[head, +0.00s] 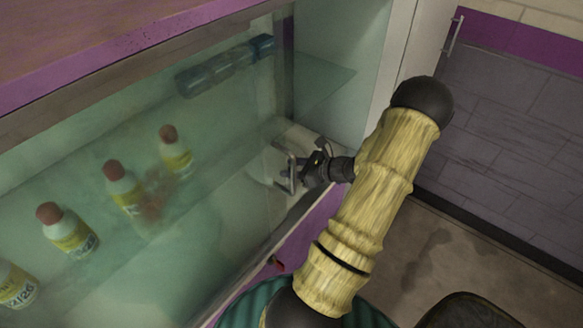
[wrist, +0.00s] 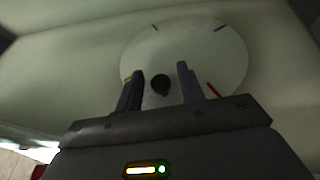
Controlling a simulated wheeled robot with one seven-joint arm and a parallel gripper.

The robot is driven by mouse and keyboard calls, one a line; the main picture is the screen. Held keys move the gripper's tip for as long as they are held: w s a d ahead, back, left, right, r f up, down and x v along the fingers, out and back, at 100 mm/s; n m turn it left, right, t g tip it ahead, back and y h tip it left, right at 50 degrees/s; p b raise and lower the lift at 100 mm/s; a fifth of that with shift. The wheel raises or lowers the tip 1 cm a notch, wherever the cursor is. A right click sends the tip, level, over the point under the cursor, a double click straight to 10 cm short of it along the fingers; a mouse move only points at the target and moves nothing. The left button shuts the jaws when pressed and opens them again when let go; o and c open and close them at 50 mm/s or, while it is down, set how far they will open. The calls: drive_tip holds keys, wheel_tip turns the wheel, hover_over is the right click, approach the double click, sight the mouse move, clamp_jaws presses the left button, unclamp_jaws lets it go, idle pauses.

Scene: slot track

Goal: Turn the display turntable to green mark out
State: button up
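The display turntable (wrist: 205,55) is a pale round disc on a white cabinet surface, seen in the wrist view. A dark knob (wrist: 160,84) stands up from it. A blue mark (wrist: 222,28) is at its upper right, a red mark (wrist: 214,90) at its lower right, and a dark mark (wrist: 155,27) of unclear colour at its upper left. A yellowish patch shows beside the left finger. My gripper (wrist: 160,88) is open, with the knob between its fingers in the picture; I cannot tell whether they touch it. In the head view, my gripper (head: 291,174) is inside the cabinet.
Glass (head: 100,150) covers the cabinet's left part. Several yellow-labelled bottles with brown caps (head: 122,187) stand behind it, and a blue bottle (head: 225,65) lies higher up. A purple edge (head: 310,235) runs below my wrist. A grey panel (head: 510,120) stands at the right.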

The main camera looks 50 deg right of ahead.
drive_tip(key=shift+w, duration=0.15)
drive_tip(key=shift+c, duration=0.4)
clamp_jaws()
